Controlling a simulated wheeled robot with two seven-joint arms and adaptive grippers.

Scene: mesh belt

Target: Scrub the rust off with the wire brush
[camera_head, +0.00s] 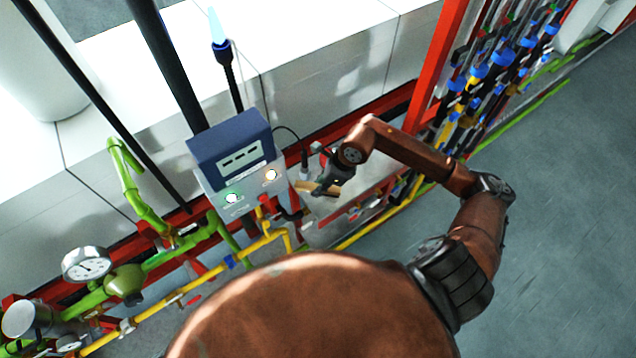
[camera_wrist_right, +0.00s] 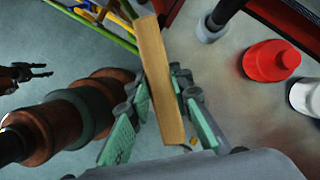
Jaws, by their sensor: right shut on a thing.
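My right gripper (camera_head: 322,184) is in the middle of the head view, just right of the blue and grey control box. It is shut on the wire brush (camera_head: 316,188), whose pale wooden body shows below the fingers. In the right wrist view the brush (camera_wrist_right: 160,85) is a long wooden block held between the green finger pads of this gripper (camera_wrist_right: 162,108). The bristles are hidden or too small to tell. My left gripper (camera_wrist_right: 46,71) shows small at the left edge of the right wrist view, fingers apart and empty. I cannot make out a clear rust patch.
The control box (camera_head: 232,150) with lit buttons stands left of the brush. Green pipes (camera_head: 140,195), a yellow pipe (camera_head: 190,288) and a gauge (camera_head: 87,265) lie lower left. A red frame (camera_head: 432,70) stands to the right. A red cap (camera_wrist_right: 270,61) shows in the wrist view. Grey floor is open at right.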

